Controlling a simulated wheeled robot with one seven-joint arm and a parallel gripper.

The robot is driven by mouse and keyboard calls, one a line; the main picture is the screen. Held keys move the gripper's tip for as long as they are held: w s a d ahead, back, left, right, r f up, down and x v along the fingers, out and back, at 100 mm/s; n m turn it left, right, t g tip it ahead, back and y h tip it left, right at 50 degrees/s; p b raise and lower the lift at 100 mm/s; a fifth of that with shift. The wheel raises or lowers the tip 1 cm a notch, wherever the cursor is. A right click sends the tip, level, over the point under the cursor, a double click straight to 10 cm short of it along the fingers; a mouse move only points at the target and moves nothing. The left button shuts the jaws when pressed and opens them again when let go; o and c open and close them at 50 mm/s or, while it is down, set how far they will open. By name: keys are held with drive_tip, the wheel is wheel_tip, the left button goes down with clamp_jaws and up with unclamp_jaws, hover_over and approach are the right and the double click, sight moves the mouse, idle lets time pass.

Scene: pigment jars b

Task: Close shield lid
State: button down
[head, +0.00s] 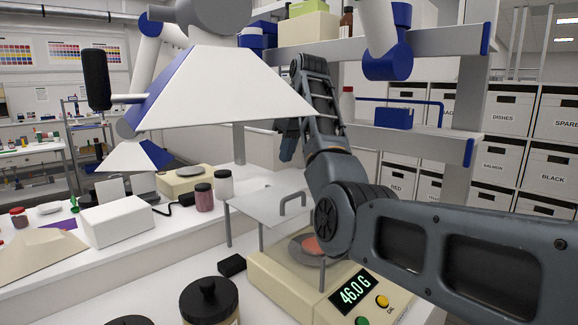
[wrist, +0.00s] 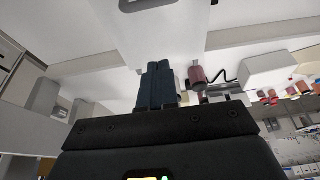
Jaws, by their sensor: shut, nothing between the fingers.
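The balance (head: 265,277) is cream, and its display reads 46.0 G. A pale flat shield lid (head: 258,208) with a grey raised handle (head: 293,201) sits level on thin posts, mostly left of the weighing pan (head: 297,243). The pan, with reddish powder (head: 312,245), shows below and right of the lid, partly behind my arm. My gripper (head: 289,146) points down above and behind the lid, partly hidden by my arm. In the wrist view its fingers (wrist: 158,68) are together and empty. The lid (wrist: 150,35) and its handle (wrist: 150,4) show beyond them, apart from the fingers.
A black-lidded jar (head: 209,300) and a small black block (head: 232,265) are left of the balance. A white hood (head: 215,90) hangs overhead; a shelf (head: 400,128) stands behind my arm.

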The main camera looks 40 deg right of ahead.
drive_tip(key=p, duration=0.2)
hover_over(289, 209)
drive_tip(key=w, duration=0.4)
wheel_tip(289, 209, down, 8)
drive_tip(key=shift+s+r, duration=0.1)
drive_tip(key=shift+f, duration=0.4)
drive_tip(key=shift+s+f+p, duration=0.15)
drive_tip(key=shift+s+p, duration=0.1)
drive_tip(key=shift+s, duration=0.7)
drive_tip(key=shift+s+f+p, duration=0.15)
drive_tip(key=shift+s+p, duration=0.1)
drive_tip(key=shift+s, duration=0.7)
